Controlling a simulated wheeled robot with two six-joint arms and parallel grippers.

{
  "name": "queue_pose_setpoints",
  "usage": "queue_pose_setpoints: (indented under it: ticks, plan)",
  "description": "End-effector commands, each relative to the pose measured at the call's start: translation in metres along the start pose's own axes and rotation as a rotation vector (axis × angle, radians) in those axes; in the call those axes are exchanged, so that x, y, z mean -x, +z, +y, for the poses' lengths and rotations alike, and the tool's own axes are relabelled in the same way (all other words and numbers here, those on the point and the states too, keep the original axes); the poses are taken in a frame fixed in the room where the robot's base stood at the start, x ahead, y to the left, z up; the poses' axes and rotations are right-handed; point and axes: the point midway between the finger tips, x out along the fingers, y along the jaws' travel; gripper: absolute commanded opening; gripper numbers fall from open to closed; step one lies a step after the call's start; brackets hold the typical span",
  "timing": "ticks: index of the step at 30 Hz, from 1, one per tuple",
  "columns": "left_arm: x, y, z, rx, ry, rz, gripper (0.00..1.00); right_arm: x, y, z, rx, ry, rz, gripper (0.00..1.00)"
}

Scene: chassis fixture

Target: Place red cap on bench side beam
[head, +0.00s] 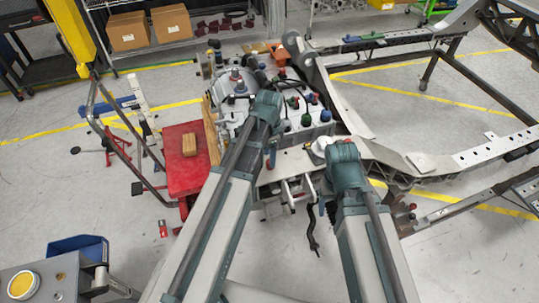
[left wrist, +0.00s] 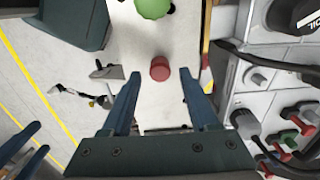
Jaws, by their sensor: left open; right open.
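A red cap (left wrist: 160,68) stands on a pale, flat strip of the bench (left wrist: 165,110) in the left wrist view. My left gripper (left wrist: 160,78) is open, with one blue finger on each side of the cap in the picture; I see no contact. In the head view my left gripper (head: 271,158) is over the front of the bench (head: 293,163), and I cannot make out the cap there. Two blue fingers of my right gripper (left wrist: 22,150) show apart at the lower left of the left wrist view. In the head view my right wrist hides most of that gripper.
A green round knob (left wrist: 153,7) is at the top of the left wrist view, beyond the cap. A grey panel with several coloured connectors (left wrist: 285,130) stands close on the right. A red cart (head: 188,180) with a wooden block is left of the bench. A chassis frame (head: 400,160) is at right.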

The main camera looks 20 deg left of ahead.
Motion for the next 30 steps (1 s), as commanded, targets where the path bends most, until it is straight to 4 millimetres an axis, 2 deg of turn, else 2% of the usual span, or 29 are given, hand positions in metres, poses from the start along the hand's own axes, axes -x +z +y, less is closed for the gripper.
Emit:
queue_pose_setpoints:
  ticks: [1, 12, 18, 23, 26, 29, 30]
  plan:
    - [0.016, 0.000, 0.000, 0.000, 0.000, 0.000, 0.61, 0.015, 0.001, 0.002, 0.000, 0.000, 0.000, 0.68]
    - [0.073, 0.000, 0.000, 0.000, 0.000, 0.000, 0.61, 0.072, 0.004, 0.007, 0.002, 0.000, 0.000, 0.68]
    - [0.089, 0.000, 0.000, 0.000, 0.000, 0.000, 0.61, 0.089, 0.005, 0.009, 0.001, 0.000, 0.000, 0.68]
    - [0.090, 0.000, 0.000, 0.000, 0.000, 0.000, 0.61, 0.090, 0.005, 0.009, 0.001, 0.000, 0.000, 0.68]
    - [0.089, -0.002, 0.013, 0.029, 0.000, -0.005, 0.61, 0.089, 0.005, 0.009, 0.001, 0.000, 0.000, 0.68]
    - [0.089, -0.008, 0.049, 0.128, -0.004, -0.023, 0.61, 0.089, 0.005, 0.009, 0.001, 0.000, 0.000, 0.68]
    - [0.089, -0.009, 0.067, 0.184, -0.009, -0.033, 0.61, 0.089, 0.005, 0.009, 0.001, 0.000, 0.000, 0.68]
